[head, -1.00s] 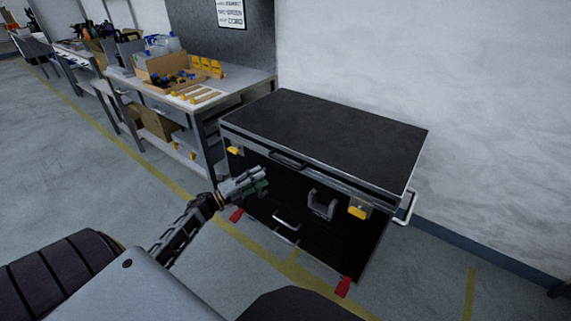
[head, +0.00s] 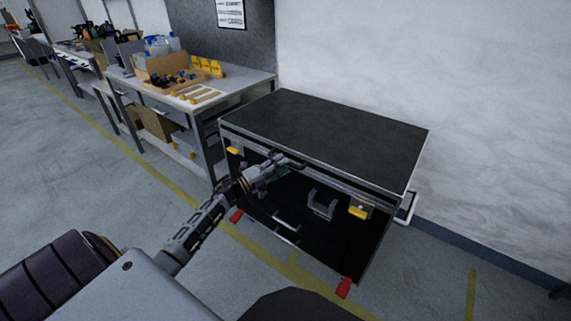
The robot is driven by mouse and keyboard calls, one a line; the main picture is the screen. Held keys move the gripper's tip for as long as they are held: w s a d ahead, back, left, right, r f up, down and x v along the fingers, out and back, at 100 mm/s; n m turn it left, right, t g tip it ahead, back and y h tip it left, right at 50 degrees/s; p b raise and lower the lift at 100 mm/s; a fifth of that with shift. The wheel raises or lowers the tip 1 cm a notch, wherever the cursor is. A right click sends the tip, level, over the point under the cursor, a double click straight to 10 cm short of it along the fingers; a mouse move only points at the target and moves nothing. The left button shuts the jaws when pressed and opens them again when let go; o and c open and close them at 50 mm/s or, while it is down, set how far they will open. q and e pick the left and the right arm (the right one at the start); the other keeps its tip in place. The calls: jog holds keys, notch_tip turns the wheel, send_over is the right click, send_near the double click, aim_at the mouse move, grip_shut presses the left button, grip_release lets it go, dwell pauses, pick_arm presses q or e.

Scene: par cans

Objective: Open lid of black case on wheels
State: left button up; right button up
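The black case (head: 379,236) stands on the floor against the wall, and its flat black lid (head: 330,135) is down, with a metal rim. A dark handle (head: 296,164) sits at the front edge of the lid. Yellow latches show at the left (head: 233,151) and right (head: 358,212) of the front. My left gripper (head: 278,164) is at the lid's front edge, by the handle, and covers part of it. I cannot tell whether its fingers touch the handle, or whether they are open. My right gripper is out of view.
Red wheel parts (head: 343,288) show at the case's lower corners. A grey bracket (head: 322,204) and a lower handle (head: 286,222) are on its front. A workbench (head: 245,82) with boxes and tools stands close on the left. The wall (head: 480,130) is right behind the case.

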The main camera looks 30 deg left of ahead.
pick_arm(q)
jog(key=shift+x, duration=1.15)
grip_shut()
